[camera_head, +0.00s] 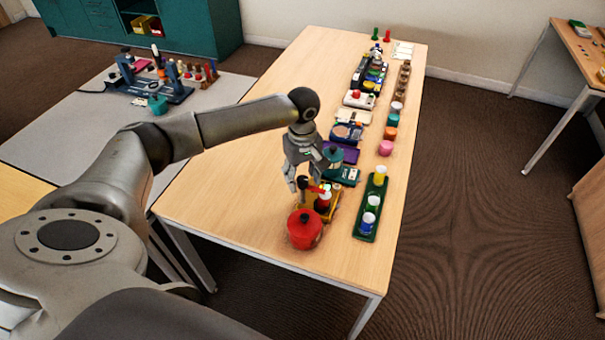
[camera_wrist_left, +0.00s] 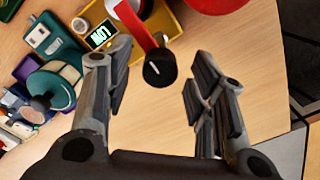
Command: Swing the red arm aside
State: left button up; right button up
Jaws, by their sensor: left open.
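The red arm (camera_wrist_left: 135,24) is a flat red bar with a black knob (camera_wrist_left: 159,67) at its near end. It reaches out over the edge of a yellow device (camera_wrist_left: 170,22) with a small lit display. In the head view the red arm (camera_head: 314,188) shows small, partly hidden by my gripper. My left gripper (camera_head: 306,178) is open above the device. In the wrist view its fingers (camera_wrist_left: 157,80) stand on either side of the knob, with a gap on both sides. I cannot tell its height over the knob. My right gripper is not in view.
A red pot (camera_head: 305,229) stands close in front of the device. A teal round item (camera_wrist_left: 53,87) is near the fingers. The table's near left part is clear.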

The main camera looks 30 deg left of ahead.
pick_arm(q)
jog(key=shift+f, duration=0.1)
jog(key=c, duration=1.1)
jog(key=shift+o, duration=0.2)
jog(key=shift+n, duration=0.4)
jog(key=n+b, duration=0.2)
jog(key=n, duration=0.1)
jog(key=shift+f+n, duration=0.1)
jog(key=shift+n, duration=0.2)
jog(key=n+b, duration=0.2)
jog(key=n, duration=0.2)
jog(key=shift+n, duration=0.3)
jog(key=n+b, duration=0.1)
jog(key=n, duration=0.3)
jog(key=shift+n, duration=0.3)
jog(key=shift+n+b, duration=0.35)
jog(key=shift+n, duration=1.85)
jog(key=shift+w+r, duration=0.1)
jog(key=shift+r, duration=0.1)
